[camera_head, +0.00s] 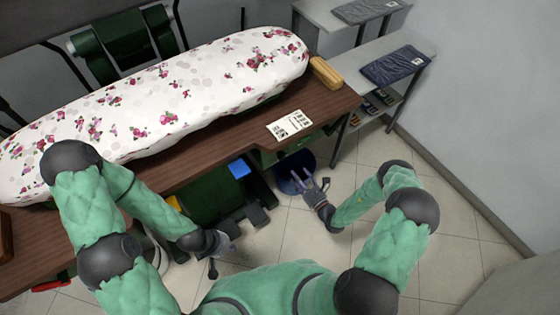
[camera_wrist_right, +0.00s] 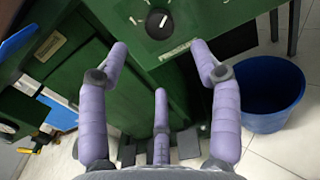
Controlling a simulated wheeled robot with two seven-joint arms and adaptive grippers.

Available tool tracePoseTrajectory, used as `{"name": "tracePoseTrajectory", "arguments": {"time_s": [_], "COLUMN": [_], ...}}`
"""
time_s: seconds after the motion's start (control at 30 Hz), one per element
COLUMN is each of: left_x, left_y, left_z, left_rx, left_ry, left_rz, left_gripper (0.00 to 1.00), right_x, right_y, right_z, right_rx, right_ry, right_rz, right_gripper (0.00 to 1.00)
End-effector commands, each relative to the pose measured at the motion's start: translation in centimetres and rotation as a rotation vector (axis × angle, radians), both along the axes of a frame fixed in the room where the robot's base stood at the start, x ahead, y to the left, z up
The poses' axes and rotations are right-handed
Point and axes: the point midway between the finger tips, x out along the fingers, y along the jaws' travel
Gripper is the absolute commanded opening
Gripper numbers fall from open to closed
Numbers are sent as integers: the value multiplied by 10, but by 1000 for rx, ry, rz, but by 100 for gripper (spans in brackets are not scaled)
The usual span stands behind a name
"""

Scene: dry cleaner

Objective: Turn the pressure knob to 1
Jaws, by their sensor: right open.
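The pressure knob (camera_wrist_right: 158,23) is round and black with a white pointer mark, on a green panel at the top of the right wrist view. The pointer slants up and to the right there. Small white marks surround it, but I cannot read the numbers. My right gripper (camera_wrist_right: 160,52) is open and empty, its fingers spread below the knob and apart from it. In the head view the right gripper (camera_head: 309,184) is by the right end of the table; the knob cannot be made out there. My left gripper (camera_head: 217,246) hangs low in front of the table, its fingers unclear.
The wooden table (camera_head: 330,102) carries a flowered ironing board (camera_head: 215,72), a paper card (camera_head: 290,125) and a yellow block (camera_head: 325,73). A blue bin (camera_wrist_right: 270,95) stands right of the green cabinet. Shelves with folded cloth (camera_head: 395,66) stand at back right. Floor at right is clear.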

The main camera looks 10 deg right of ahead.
Motion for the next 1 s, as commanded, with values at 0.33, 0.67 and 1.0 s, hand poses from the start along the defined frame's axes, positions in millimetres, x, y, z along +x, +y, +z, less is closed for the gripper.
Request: {"name": "tracePoseTrajectory", "arguments": {"time_s": [0.33,0.67,1.0], "left_x": [0,0,0], "left_y": [0,0,0], "left_z": [-13,-26,-27], "left_rx": [0,0,0], "left_ry": [0,0,0], "left_rz": [0,0,0], "left_gripper": [0,0,0], "right_x": [45,90,100], "right_y": [17,34,37], "right_z": [-2,-1,0], "right_rx": [0,-1,1], "right_ry": [-3,-1,0], "right_rz": [3,3,1], "right_gripper": [64,64,64]}}
